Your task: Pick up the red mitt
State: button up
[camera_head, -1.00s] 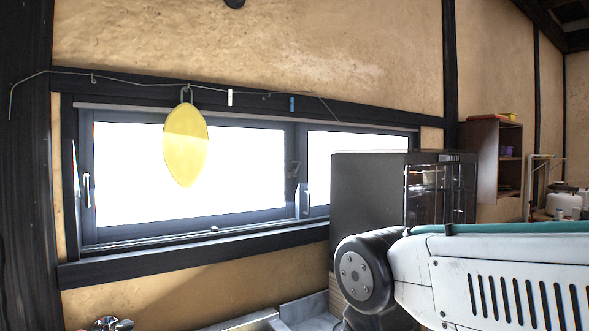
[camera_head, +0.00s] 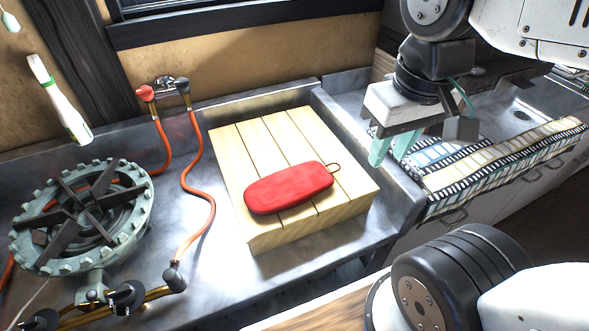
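The red mitt (camera_head: 289,188) lies flat on a slatted wooden board (camera_head: 262,229), with a small dark loop at its right end. My gripper (camera_head: 393,147) hangs above and to the right of the mitt, over the steel counter's right edge. Its two pale green fingers point down and stand a little apart. Nothing shows between them, and they do not touch the mitt.
A gas burner (camera_head: 85,215) with orange hoses (camera_head: 204,190) stands left of the board. A white and green bottle (camera_head: 62,106) shows at the upper left. A patterned cloth (camera_head: 490,160) lies on the right. A raised steel edge (camera_head: 372,165) runs beside the board.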

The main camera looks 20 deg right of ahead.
aim_at(282, 190)
jog(key=k, duration=0.5)
jog(key=u, duration=3.35)
jog(key=k, duration=1)
jog(key=z, duration=1.55)
jog(key=i, duration=0.5)
jog(key=z, duration=0.1)
